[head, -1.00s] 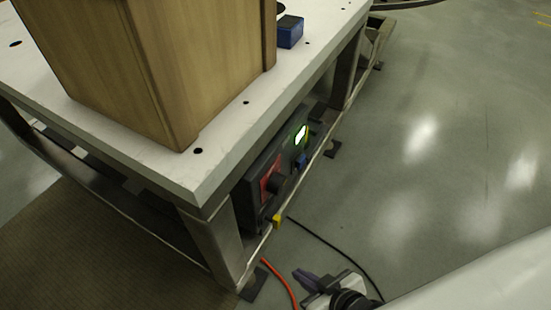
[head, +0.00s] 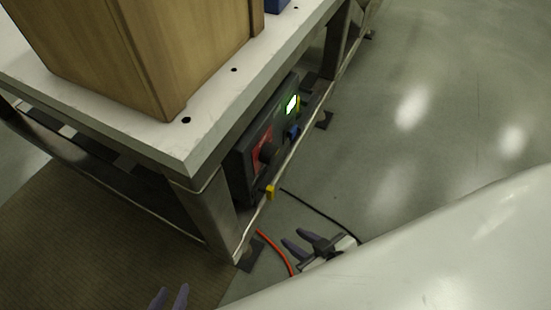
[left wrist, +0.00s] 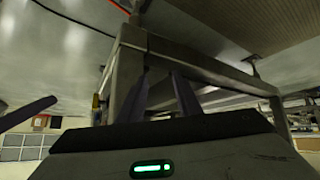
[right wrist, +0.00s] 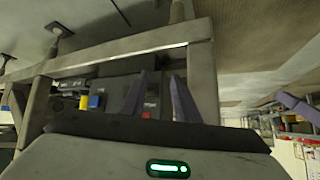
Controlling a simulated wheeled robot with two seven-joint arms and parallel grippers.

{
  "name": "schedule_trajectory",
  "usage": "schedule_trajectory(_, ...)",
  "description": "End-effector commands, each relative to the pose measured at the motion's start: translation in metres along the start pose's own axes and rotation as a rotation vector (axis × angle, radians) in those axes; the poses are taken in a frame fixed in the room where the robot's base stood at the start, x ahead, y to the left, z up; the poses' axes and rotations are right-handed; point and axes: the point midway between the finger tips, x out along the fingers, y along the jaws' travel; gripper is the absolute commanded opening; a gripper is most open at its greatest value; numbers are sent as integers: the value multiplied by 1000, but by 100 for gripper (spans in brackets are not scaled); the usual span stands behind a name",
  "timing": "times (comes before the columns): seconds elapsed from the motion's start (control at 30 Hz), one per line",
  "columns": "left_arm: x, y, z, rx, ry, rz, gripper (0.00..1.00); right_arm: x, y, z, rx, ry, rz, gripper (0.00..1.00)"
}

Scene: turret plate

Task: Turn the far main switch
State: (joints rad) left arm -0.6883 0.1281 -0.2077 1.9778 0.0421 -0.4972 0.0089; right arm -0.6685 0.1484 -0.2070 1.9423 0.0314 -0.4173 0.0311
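A dark control box (head: 249,178) sits under the near side of the white-topped table. It carries a black rotary knob (head: 268,152) on a red plate (head: 261,137), which looks like the main switch. In the right wrist view the red patch (right wrist: 146,115) shows small between the fingers, and the knob cannot be made out. My right gripper (head: 297,241) is open and empty, low in front of the box and apart from it. My left gripper (head: 169,297) is open and empty at the bottom edge, near the table's corner leg. No second switch shows.
A lit display (head: 292,105), a blue plug (head: 292,132) and a yellow part (head: 270,192) are near the switch. The table leg (head: 207,218) and a lower rail flank the box. Orange and black cables lie on the floor. A wooden crate (head: 150,55) stands on top.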

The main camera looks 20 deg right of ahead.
Motion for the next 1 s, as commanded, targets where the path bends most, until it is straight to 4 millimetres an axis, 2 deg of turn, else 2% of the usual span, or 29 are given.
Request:
schedule_trajectory(0.03,12,0,9,-2,2,4,31,19,11,1,-16,54,6,37)
schedule_trajectory(0.2,45,3,29,-13,7,26,31,71,54,-30,-76,376,-14,63)
schedule_trajectory(0.33,66,7,42,-23,9,49,31,90,82,-61,-139,650,-95,63)
schedule_trajectory(0.5,88,12,57,-32,8,78,31,84,108,-84,-228,928,-261,63)
schedule_trajectory(0.67,96,16,63,-35,8,95,31,68,120,-92,-291,1067,-397,63)
schedule_trajectory(0.83,97,18,62,-37,6,102,31,58,122,-97,-313,1116,-456,63)
schedule_trajectory(1.0,97,18,61,-35,3,104,31,62,112,-114,-314,1122,-459,63)
